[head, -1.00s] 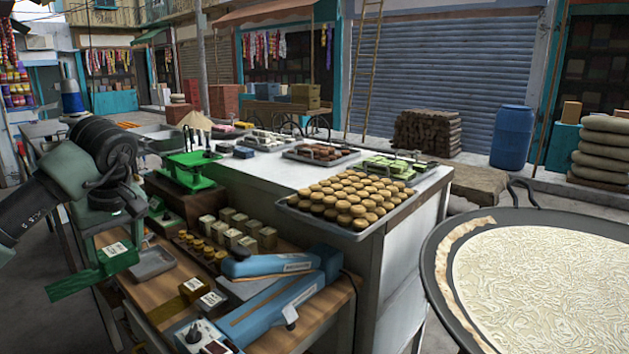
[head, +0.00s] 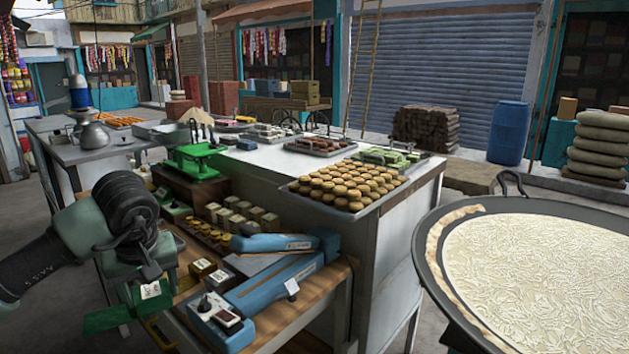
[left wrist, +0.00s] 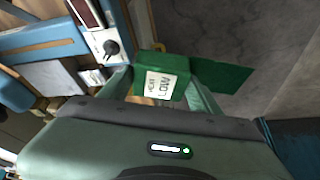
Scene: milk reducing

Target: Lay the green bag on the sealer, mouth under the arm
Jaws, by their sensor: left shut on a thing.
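The green bag (head: 108,319) hangs in my left gripper (head: 146,284), which is shut on it. Its white label reads "HEAT LOW" in the left wrist view (left wrist: 160,85), where a green flap (left wrist: 222,76) sticks out to the right. The blue sealer (head: 272,285) lies on the wooden lower shelf, with its control box (head: 214,312) at the near left end. The sealer's arm (head: 270,243) is raised, hinged at the far right end. The bag is left of the control box and apart from the sealer. My right gripper is out of view.
Small boxes and brass weights (head: 205,236) stand behind the sealer on the wooden shelf (head: 310,298). A large pan (head: 540,270) is at right.

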